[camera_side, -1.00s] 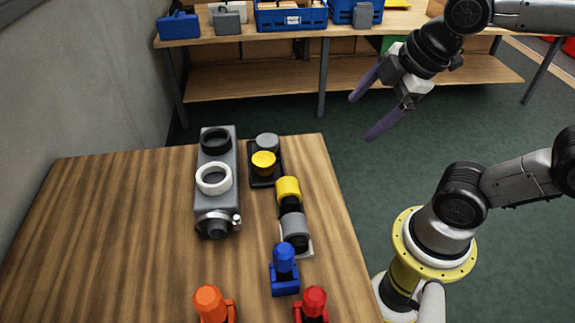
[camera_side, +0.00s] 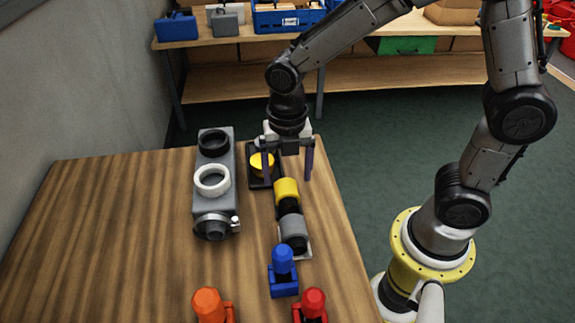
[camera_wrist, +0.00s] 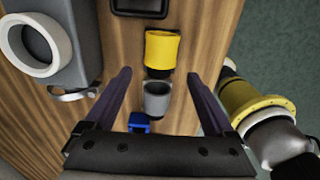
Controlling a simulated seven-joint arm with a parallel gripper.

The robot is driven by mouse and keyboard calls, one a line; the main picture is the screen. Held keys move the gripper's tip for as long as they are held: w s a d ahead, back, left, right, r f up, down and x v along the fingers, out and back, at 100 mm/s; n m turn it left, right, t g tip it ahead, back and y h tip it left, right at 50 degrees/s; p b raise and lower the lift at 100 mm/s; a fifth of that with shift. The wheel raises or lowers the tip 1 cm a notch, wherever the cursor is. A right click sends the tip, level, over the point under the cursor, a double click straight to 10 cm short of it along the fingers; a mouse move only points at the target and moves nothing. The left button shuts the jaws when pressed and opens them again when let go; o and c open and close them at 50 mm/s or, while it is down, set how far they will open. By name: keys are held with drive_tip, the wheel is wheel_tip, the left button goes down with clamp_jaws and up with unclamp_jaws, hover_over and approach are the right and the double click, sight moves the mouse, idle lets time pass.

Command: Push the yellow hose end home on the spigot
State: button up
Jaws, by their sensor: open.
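The yellow hose end (camera_side: 286,190) lies on the wooden table, with a short black section between it and a grey end piece (camera_side: 291,226). In the wrist view the yellow hose end (camera_wrist: 161,50) shows ahead, between the lines of my fingers. A dark round stub (camera_side: 212,229), which looks like the spigot, sticks out of the near end of the grey tank (camera_side: 214,190), beside a metal clamp. The yellow hose end is apart from this stub. My gripper (camera_side: 288,181) is open and empty, pointing down above the yellow hose end; its fingers also show in the wrist view (camera_wrist: 160,76).
A white ring (camera_side: 211,180) and a black ring (camera_side: 214,142) top the tank. A black tray (camera_side: 257,181) holds a yellow round piece (camera_side: 261,163). Blue (camera_side: 283,270), orange (camera_side: 209,305) and red (camera_side: 313,303) pieces stand near the front. The table's left side is clear.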

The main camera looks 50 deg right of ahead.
sight(288, 192)
drive_tip(key=shift+f, duration=4.3)
drive_tip(key=shift+c, duration=0.3)
clamp_jaws()
drive_tip(key=shift+o, duration=0.3)
unclamp_jaws()
drive_tip(key=shift+r, duration=0.35)
clamp_jaws()
